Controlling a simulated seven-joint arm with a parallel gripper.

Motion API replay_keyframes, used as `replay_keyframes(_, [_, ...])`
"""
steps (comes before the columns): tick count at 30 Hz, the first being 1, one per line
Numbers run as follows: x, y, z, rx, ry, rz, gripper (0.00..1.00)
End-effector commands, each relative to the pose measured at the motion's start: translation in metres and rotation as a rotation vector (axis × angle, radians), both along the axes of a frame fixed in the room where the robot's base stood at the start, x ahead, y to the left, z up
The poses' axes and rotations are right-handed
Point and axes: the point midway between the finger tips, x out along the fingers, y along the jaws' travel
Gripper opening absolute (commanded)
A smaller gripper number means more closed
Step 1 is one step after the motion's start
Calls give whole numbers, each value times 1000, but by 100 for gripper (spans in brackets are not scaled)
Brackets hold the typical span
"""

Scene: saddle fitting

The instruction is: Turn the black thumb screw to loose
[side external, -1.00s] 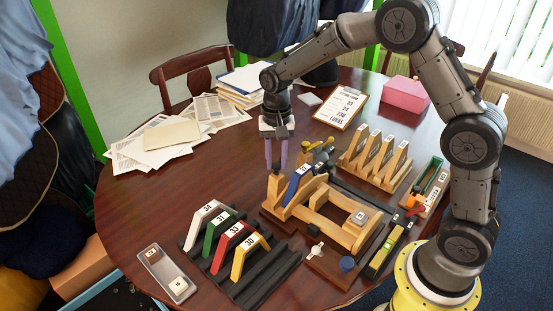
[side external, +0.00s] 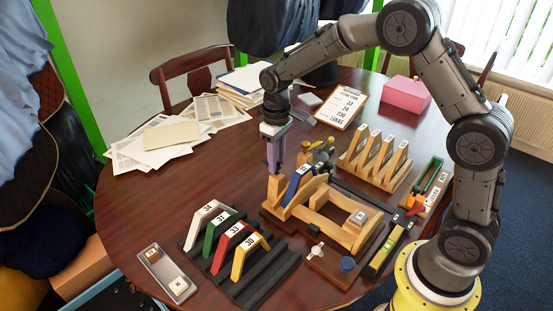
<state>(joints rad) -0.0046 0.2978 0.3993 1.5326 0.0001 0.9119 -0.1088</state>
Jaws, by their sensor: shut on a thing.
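My gripper (side external: 274,168) points straight down, its purple fingers drawn together at the top of the wooden post (side external: 275,188) at the back left of the wooden fixture (side external: 345,232). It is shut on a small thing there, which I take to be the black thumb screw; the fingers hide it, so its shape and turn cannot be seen. A blue saddle piece (side external: 292,185) with a white number label sits in the fixture, just right of the post. A small light block (side external: 359,217) lies on the fixture's right end.
White, green, red and yellow numbered pieces stand on a black rack (side external: 262,277) in front. A grey tray (side external: 168,274) lies at left. Hand tools (side external: 320,152) lie close right of my gripper. A wooden rack (side external: 376,165) and a level (side external: 384,252) stand to the right.

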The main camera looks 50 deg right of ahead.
Motion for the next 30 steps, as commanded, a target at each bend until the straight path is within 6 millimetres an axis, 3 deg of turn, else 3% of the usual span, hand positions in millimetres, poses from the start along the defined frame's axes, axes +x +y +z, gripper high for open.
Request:
replay_keyframes(12, [0, 0, 2, 0, -1, 185, 0])
replay_keyframes(28, [0, 0, 2, 0, -2, 209, 0])
replay_keyframes(29, [0, 0, 2, 0, -2, 209, 34])
replay_keyframes(30, [0, 0, 2, 0, -1, 209, 41])
